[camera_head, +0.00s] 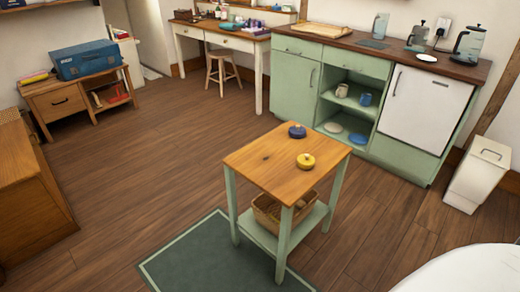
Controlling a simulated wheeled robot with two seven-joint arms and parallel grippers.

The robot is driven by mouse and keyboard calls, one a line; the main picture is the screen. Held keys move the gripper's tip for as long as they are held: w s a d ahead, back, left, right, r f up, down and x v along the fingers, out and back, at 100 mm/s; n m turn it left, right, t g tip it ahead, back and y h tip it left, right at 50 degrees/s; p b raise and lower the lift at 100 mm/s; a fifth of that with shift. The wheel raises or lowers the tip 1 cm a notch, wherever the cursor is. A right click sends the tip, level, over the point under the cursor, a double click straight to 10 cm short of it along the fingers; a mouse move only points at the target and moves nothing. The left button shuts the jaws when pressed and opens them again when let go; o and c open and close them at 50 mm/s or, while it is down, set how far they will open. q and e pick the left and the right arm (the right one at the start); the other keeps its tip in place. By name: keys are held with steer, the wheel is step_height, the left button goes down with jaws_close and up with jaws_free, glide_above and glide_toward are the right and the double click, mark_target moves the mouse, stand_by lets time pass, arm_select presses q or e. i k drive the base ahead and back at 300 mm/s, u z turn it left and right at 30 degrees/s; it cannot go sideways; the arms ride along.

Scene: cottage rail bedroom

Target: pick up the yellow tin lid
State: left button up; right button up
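The yellow tin lid (305,161) lies on the wooden top of a small green-legged table (262,168), right of the middle of that top. It is round with a small dark knob. A similar dark blue lid (297,131) lies behind it near the far edge, apart from it. Neither of my grippers is in view, and nothing touches the yellow lid.
A wicker basket (268,212) sits on the table's lower shelf. A dark green rug (215,258) lies under and in front of the table. Green cabinets (295,85) with a white door stand behind, and a white bin (478,175) stands right. The wooden floor left is clear.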

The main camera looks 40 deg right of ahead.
mark_target(304, 161)
steer(key=z, duration=0.3)
steer(key=i, duration=1.15)
steer(key=z, duration=0.7)
